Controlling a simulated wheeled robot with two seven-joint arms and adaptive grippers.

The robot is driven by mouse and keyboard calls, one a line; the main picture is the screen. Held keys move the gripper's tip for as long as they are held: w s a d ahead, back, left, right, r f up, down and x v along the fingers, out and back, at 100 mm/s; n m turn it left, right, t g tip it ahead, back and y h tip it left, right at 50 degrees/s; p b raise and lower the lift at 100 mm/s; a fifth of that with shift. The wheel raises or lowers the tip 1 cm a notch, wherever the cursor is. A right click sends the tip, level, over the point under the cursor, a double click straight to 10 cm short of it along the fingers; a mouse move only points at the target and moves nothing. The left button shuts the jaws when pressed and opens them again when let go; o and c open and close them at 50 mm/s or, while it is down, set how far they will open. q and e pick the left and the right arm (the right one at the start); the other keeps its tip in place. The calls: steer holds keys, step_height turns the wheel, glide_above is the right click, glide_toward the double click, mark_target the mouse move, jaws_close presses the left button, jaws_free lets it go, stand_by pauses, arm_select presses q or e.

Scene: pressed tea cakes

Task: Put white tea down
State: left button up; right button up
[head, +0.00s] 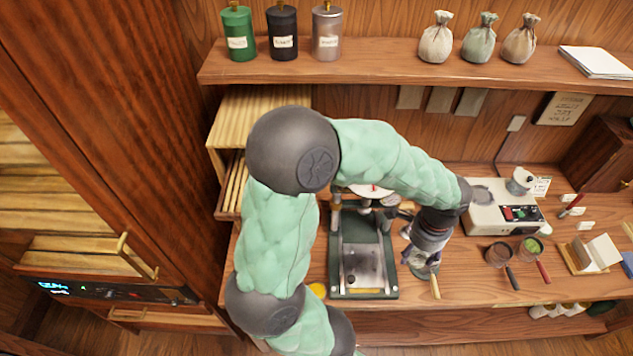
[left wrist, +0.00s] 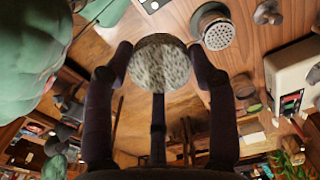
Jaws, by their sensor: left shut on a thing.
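My left gripper (head: 424,256) is over the bench, to the right of a dark green press (head: 363,265). In the left wrist view, its fingers (left wrist: 165,65) are shut around a round thing, the white tea (left wrist: 160,65), whose face is speckled pale grey. In the head view the fingers partly hide it, and a pale wooden handle (head: 435,287) sticks out below. I cannot tell whether it touches the bench. My right gripper is not in view.
Two small handled cups, one dark (head: 499,254) and one with green contents (head: 532,246), stand to the right. A white appliance (head: 505,213) is behind them. A shelf (head: 400,62) above holds canisters and pouches. Bare bench (head: 463,275) lies between gripper and cups.

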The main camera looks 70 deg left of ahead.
arm_select(q)
steer(key=s+a+r+n+p, duration=0.35)
steer(key=s+a+n, duration=0.25)
steer(key=s+n, duration=0.35)
steer(key=s+a+r+n+p, duration=0.35)
steer(key=s+a+n, duration=0.4)
steer(key=n, duration=0.25)
steer(key=s+r+n+p, duration=0.3)
steer(key=s+r+n, duration=0.3)
steer(key=s+n, duration=0.4)
steer(key=s+r+n+p, duration=0.3)
steer(key=s+r+n, duration=0.4)
steer(key=s+n, duration=0.2)
steer(key=p, duration=0.2)
glide_toward(241, 183)
steer(key=d, duration=0.1)
steer(key=d+f, duration=0.1)
steer(key=d, duration=0.1)
steer(key=d+f, duration=0.1)
steer(key=shift+w+d, duration=0.2)
steer(key=shift+a+f, duration=0.35)
steer(key=shift+f, duration=0.15)
steer(key=f, duration=0.3)
steer(key=shift+a+f+p, duration=0.2)
steer(key=shift+a+p, duration=0.05)
steer(key=shift+p, duration=0.1)
steer(key=shift+d, duration=0.1)
